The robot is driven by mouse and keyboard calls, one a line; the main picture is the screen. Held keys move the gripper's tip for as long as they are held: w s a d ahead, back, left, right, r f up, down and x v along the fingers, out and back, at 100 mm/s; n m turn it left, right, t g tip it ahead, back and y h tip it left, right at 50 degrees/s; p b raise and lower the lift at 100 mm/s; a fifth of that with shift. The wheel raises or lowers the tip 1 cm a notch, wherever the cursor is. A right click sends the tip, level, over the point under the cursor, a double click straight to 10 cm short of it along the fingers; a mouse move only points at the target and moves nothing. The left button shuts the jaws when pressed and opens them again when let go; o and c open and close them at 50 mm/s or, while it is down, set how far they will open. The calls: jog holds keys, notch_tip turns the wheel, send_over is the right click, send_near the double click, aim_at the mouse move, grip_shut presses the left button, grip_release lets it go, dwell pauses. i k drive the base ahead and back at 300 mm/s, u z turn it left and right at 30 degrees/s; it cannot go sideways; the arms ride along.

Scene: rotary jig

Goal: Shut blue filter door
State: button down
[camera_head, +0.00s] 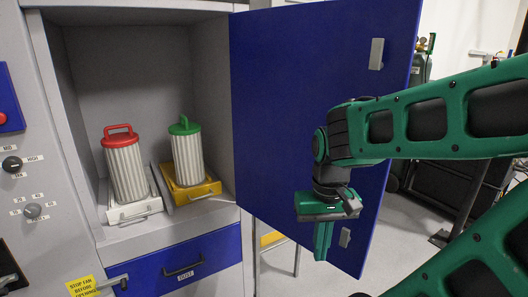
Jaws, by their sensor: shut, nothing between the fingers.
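The blue filter door (290,110) stands open, hinged at the right side of the grey cabinet (135,55), and swings out toward me. A grey latch piece (376,53) sits near its upper free edge, and another grey piece (344,237) sits lower down. My green gripper (323,245) points down in front of the door's lower right part. It is shut and empty. I cannot tell whether it touches the door. My arm hides part of the door's right edge.
Inside the cabinet, a red-capped filter (127,170) stands on a white tray (135,211) and a green-capped filter (187,155) on a yellow tray (203,190). Below is a blue drawer (215,262) with a handle. A panel with knobs (33,211) is at left.

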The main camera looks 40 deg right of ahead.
aim_at(290, 65)
jog(key=u, duration=3.1)
jog(key=k, duration=2.7)
jog(key=z, duration=1.8)
